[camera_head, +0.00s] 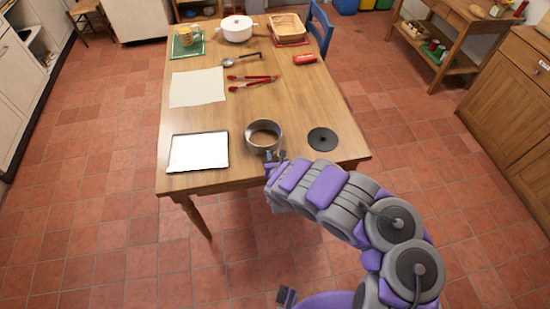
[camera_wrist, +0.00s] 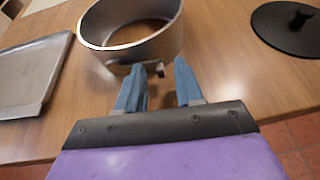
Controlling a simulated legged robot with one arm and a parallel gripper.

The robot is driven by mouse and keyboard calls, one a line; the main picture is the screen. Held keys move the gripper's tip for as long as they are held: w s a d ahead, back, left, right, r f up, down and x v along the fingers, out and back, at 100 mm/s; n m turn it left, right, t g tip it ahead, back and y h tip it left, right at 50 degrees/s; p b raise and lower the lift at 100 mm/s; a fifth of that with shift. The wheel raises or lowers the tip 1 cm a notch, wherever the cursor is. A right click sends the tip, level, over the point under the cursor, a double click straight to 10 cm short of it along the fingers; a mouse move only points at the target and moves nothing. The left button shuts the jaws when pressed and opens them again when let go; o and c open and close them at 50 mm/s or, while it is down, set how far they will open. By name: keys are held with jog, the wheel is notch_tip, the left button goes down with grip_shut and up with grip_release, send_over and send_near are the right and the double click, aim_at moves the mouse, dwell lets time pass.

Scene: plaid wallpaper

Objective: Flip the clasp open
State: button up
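A grey metal ring (camera_head: 264,136), like a springform cake tin's side, stands on the wooden table near its front edge. The tabletop shows through it. In the wrist view the ring (camera_wrist: 108,45) has a small clasp (camera_wrist: 160,70) low on its near wall. My gripper (camera_wrist: 165,72) has its two blue fingers apart, one on each side of the clasp's small end. I cannot tell whether a finger touches it. In the head view my gripper (camera_head: 274,156) is at the ring's near side and the clasp is too small to make out.
A black disc with a knob (camera_head: 323,139) lies right of the ring, and a pale metal tray (camera_head: 198,152) lies left. Red-handled tongs (camera_head: 252,82), a paper sheet (camera_head: 197,87) and a white pot (camera_head: 236,28) are farther back. Bare wooden tabletop (camera_head: 300,100) lies behind the ring.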

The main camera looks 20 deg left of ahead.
jog(key=shift+c, duration=0.5)
grip_shut()
